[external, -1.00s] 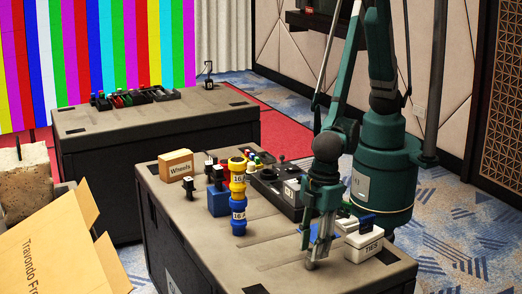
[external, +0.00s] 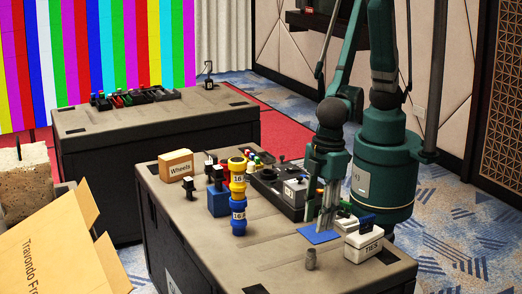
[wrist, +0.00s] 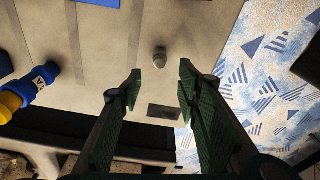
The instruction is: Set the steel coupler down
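The steel coupler (external: 310,259) is a small grey cylinder standing on the case top near its front edge. In the wrist view the coupler (wrist: 160,57) shows alone, beyond and between the fingertips, with nothing touching it. My gripper (external: 325,226) is over the blue mat (external: 321,236), behind the coupler in the external view. In the wrist view my gripper (wrist: 160,76) has its green fingers wide apart, with nothing held.
Blue and yellow couplers (external: 238,205) stand stacked left of centre. A white labelled box (external: 364,244) sits to the right of the coupler. The Wheels box (external: 176,166) and a black tray (external: 277,191) are farther back.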

